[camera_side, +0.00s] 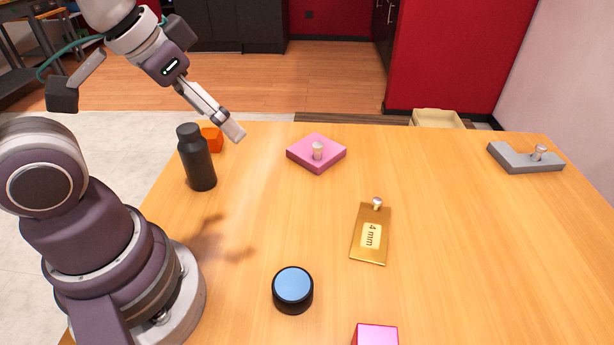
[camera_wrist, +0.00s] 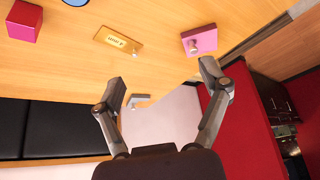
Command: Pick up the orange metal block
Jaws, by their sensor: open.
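The orange metal block (camera_side: 213,139) sits on the table near its far left edge, partly hidden behind a black bottle (camera_side: 197,160) in the side view. It does not show in the wrist view. My gripper (camera_side: 233,130) is in the air above the table's far left part, near the block in the picture; its exact height and depth from the block are hard to tell. In the wrist view my gripper (camera_wrist: 161,75) has its two fingers wide apart with nothing between them.
A pink plate with a knob (camera_side: 318,150) is right of the block. A gold 4 mm plate (camera_side: 371,235), a blue-topped black round (camera_side: 293,289), a magenta block (camera_side: 375,336) and a grey knobbed plate (camera_side: 520,157) stand apart. The table's middle has free room.

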